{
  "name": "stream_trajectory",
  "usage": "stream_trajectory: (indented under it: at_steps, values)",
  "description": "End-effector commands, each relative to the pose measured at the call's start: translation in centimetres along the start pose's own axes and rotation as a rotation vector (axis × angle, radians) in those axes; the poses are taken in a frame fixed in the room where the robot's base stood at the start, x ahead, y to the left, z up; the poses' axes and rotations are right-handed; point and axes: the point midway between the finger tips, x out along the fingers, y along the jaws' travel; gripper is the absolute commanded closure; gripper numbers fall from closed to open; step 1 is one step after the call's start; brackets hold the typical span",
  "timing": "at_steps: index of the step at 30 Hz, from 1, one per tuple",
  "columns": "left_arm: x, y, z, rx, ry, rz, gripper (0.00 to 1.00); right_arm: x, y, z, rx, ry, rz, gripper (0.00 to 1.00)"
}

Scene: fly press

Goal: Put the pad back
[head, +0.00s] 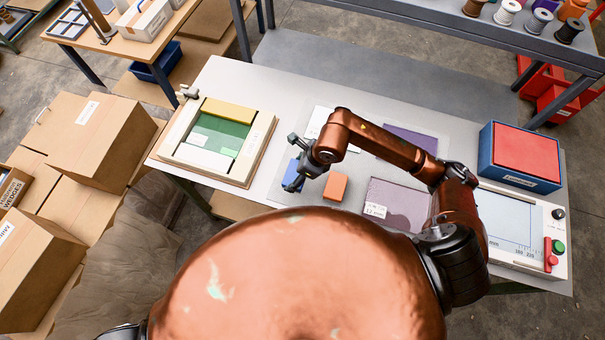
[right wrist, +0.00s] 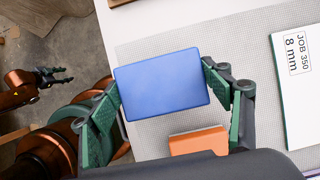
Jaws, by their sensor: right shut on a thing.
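My right gripper (head: 297,172) is shut on a blue pad (right wrist: 162,85), with one finger at each short side. In the head view the blue pad (head: 290,172) is partly hidden by the fingers. An orange pad (head: 335,186) lies just right of it on the grey mat (head: 268,187). The orange pad also shows below the blue one in the right wrist view (right wrist: 198,141). I cannot tell how high the blue pad is above the mat. My left gripper (right wrist: 66,75) shows small at the left of the right wrist view, open and empty.
A white frame (head: 254,140) with green and yellow parts stands at the table's left. A blue box with a red top (head: 522,155) and a panel with buttons (head: 515,225) stand at the right.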

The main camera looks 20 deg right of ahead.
Motion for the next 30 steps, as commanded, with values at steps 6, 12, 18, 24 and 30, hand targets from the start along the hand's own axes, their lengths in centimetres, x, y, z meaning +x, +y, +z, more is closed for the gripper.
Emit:
stream_trajectory:
  at_steps: [6,12,18,24,30]
  values:
    - [-0.2,0.0,0.0,0.0,0.0,0.0,0.6,2.1,-2.0,-1.9,0.001,-0.001,0.001,0.54]
    - [-0.3,0.0,0.0,0.0,0.0,0.0,0.6,2.9,-2.8,-2.6,0.001,0.0,0.001,0.54]
    - [-0.9,0.0,-0.1,0.0,0.001,0.0,0.6,5.3,-3.0,-3.8,0.002,-0.001,0.003,0.54]
    - [-0.9,0.0,-0.1,0.0,0.001,0.0,0.6,6.0,-3.1,-4.0,-0.002,-0.002,0.0,0.54]
    - [-0.7,0.0,-0.1,0.0,0.001,0.0,0.6,6.2,-3.1,-4.1,-0.001,-0.001,0.0,0.27]
